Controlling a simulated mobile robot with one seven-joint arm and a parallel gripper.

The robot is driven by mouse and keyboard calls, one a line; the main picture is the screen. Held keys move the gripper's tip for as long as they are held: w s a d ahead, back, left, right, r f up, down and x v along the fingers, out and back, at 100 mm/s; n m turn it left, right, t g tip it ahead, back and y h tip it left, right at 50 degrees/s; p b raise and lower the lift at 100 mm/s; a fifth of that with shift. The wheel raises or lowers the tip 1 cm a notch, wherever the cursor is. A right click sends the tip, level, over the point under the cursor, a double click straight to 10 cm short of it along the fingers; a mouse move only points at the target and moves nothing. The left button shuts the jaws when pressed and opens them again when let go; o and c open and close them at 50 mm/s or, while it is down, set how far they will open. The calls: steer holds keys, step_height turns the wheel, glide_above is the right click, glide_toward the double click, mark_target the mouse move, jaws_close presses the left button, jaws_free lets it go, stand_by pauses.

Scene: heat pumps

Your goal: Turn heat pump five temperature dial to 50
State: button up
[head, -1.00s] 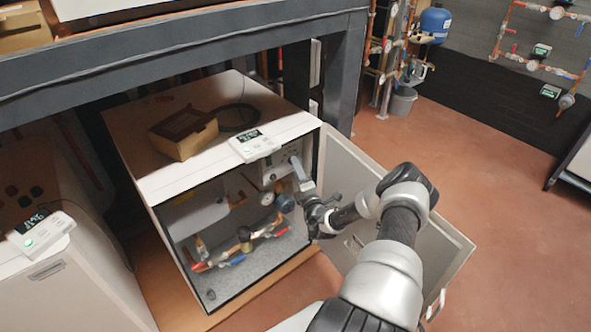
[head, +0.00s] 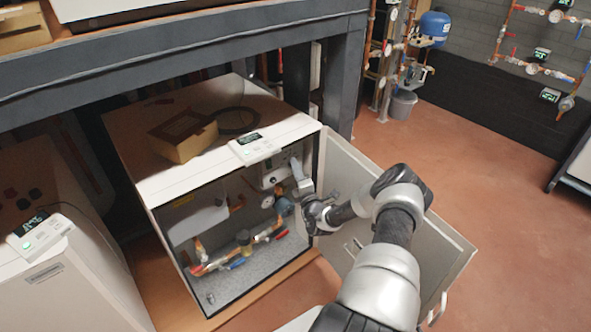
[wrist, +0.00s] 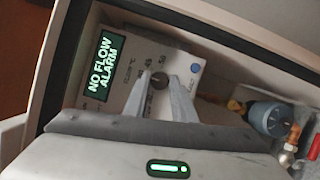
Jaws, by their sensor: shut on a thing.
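The heat pump (head: 225,165) is a white cabinet with its front door open to the right. Inside it, the wrist view shows a pale control panel (wrist: 125,52) with a dark display (wrist: 104,66) reading "NO FLOW ALARM" in green. A small dark round dial (wrist: 159,80) on that panel has printed temperature marks around it; 50 seems to be among them, on the right. My gripper (wrist: 160,83) is shut on the dial, one grey finger on each side. In the head view my gripper (head: 298,171) reaches into the upper right of the cabinet and the dial cannot be made out. Its pointer setting is unclear.
The open door (head: 395,215) stands right beside my arm. Pipes and valves (head: 240,250) lie low inside the cabinet. An open cardboard box (head: 183,140) and a white controller (head: 257,147) sit on top. A dark frame beam (head: 200,60) runs above.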

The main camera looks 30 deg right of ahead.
steer(key=shift+r, duration=0.1)
steer(key=shift+d+r+m+g+y+p, duration=0.1)
steer(key=shift+m+g+y+p, duration=0.5)
steer(key=shift+m, duration=1.5)
steer(key=shift+d+r+m+g+y+p, duration=0.15)
steer(key=shift+m+g+y, duration=0.7)
steer(key=shift+m, duration=1.25)
steer(key=shift+r+m+g+y+p, duration=0.1)
steer(key=shift+m+g+y+p, duration=0.5)
steer(key=shift+m, duration=1.5)
steer(key=shift+y, duration=0.25)
steer(key=o, duration=1.1)
steer(key=shift+c, duration=0.2)
